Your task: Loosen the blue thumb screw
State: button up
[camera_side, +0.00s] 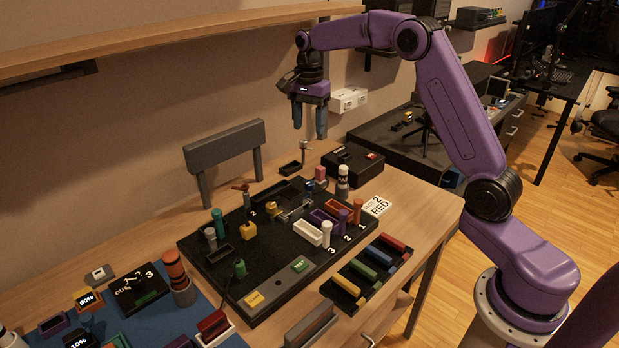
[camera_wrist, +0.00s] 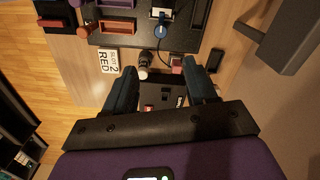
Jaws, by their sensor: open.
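A small blue round knob (camera_wrist: 161,32), which looks like the blue thumb screw, shows near the top of the wrist view beside a small white-edged block. In the side view a small blue part (camera_side: 309,188) near the back edge of the black board (camera_side: 215,279) seems to be the same knob, but it is partly hidden and too small to be sure. My gripper (camera_side: 309,124) is open and empty, pointing down, high above the back of the table. Its two fingers also show in the wrist view (camera_wrist: 160,72), with the knob beyond their tips. Nothing touches the knob.
A black box (camera_side: 353,166) stands behind the board, below my gripper. A white-and-black cylinder (camera_side: 342,184) and a pink cube (camera_side: 320,172) stand near the knob. A grey panel on legs (camera_side: 225,151) rises at the back left. A wooden shelf (camera_side: 130,50) hangs above.

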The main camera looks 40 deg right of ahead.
send_near(310, 181)
notch_tip(310, 181, down, 9)
jog(key=shift+a+r, duration=0.1)
jog(key=shift+r, duration=0.1)
dwell(0.4)
grip_shut()
